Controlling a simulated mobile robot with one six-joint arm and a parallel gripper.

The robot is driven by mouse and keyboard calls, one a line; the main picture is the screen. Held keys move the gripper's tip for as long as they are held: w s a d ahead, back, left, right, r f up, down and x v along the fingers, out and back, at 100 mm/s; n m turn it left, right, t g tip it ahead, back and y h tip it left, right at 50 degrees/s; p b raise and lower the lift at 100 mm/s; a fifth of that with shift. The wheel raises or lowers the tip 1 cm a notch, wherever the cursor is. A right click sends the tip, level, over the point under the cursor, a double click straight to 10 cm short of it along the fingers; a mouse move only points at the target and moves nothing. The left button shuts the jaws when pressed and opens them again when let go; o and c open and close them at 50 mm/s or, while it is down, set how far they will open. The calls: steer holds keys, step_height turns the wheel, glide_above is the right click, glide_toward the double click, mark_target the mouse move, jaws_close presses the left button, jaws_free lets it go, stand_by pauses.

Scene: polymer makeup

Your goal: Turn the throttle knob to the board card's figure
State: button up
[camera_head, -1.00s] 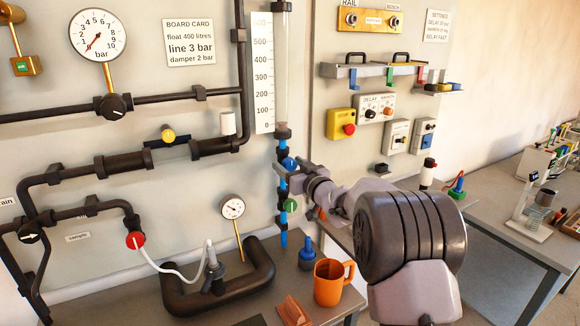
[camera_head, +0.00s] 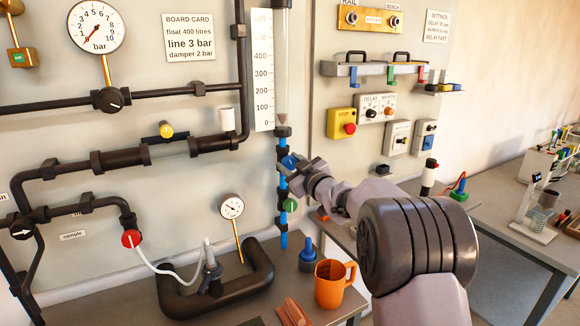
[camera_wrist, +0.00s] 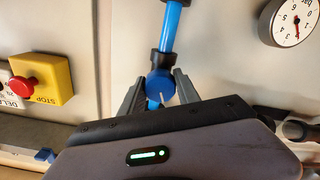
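The board card (camera_head: 190,37) reads float 400 litres, line 3 bar, damper 2 bar. The vertical float tube (camera_head: 283,70) stands beside a litre scale (camera_head: 263,60); a small reddish float (camera_head: 283,119) sits low, near the 0 to 100 marks. Below it, a round blue knob (camera_head: 288,162) sits on the blue pipe. My gripper (camera_head: 294,170) is at this knob. In the wrist view the knob (camera_wrist: 160,86), with a white line, lies between the two fingertips of my gripper (camera_wrist: 159,74), which appear closed against its sides. No throttle label is readable.
A green knob (camera_head: 290,205) is on the pipe just below. An orange mug (camera_head: 330,284), a blue-topped item (camera_head: 307,256) and a black curved pipe (camera_head: 215,292) occupy the bench below. A small gauge (camera_head: 231,207) is left of the pipe.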

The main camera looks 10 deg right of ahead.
steer(key=o, duration=0.4)
steer(key=shift+c, duration=0.2)
steer(key=shift+s, duration=0.1)
